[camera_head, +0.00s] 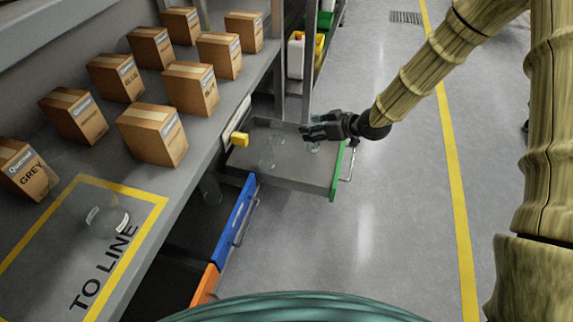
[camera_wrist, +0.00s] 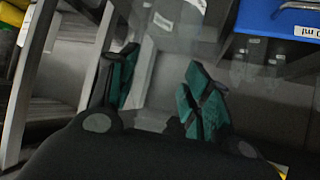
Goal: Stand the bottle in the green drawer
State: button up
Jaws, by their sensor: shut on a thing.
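My gripper (camera_head: 310,131) is over the open green drawer (camera_head: 337,175), near its front edge. It is shut on a clear bottle (camera_head: 315,148), which shows faintly below the fingers. In the wrist view, the teal finger pads of my gripper (camera_wrist: 160,88) stand on either side of the see-through bottle (camera_wrist: 175,40). Its outline is faint, and I cannot tell whether its base touches the drawer floor. Another clear glass piece (camera_head: 270,152) stands farther back in the drawer.
A blue drawer (camera_head: 234,222) and an orange drawer (camera_head: 205,285) stand partly open nearer me. Several cardboard boxes (camera_head: 153,134) and a clear bottle (camera_head: 108,217) in the TO LINE area stand on the bench. A yellow block (camera_head: 240,139) is at the drawer's back. Open floor lies right.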

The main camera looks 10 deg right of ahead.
jog(key=shift+n+y, duration=0.3)
jog(key=f, duration=0.2)
jog(key=w+a+f+b, duration=0.1)
jog(key=f, duration=0.1)
jog(key=w+f+b, duration=0.1)
jog(key=f, duration=0.1)
jog(key=shift+w+a+f, duration=0.1)
jog(key=shift+a+f, duration=0.05)
jog(key=shift+f, duration=0.2)
jog(key=shift+f+b, duration=2.75)
jog(key=shift+f, duration=2.05)
jog(key=shift+f, duration=0.1)
jog(key=o, duration=1)
jog(key=shift+c, duration=0.2)
jog(key=shift+r, duration=0.35)
jog(key=p+v, duration=0.5)
jog(key=v, duration=0.6)
jog(key=shift+d+r, duration=0.25)
jog(key=shift+d, duration=0.05)
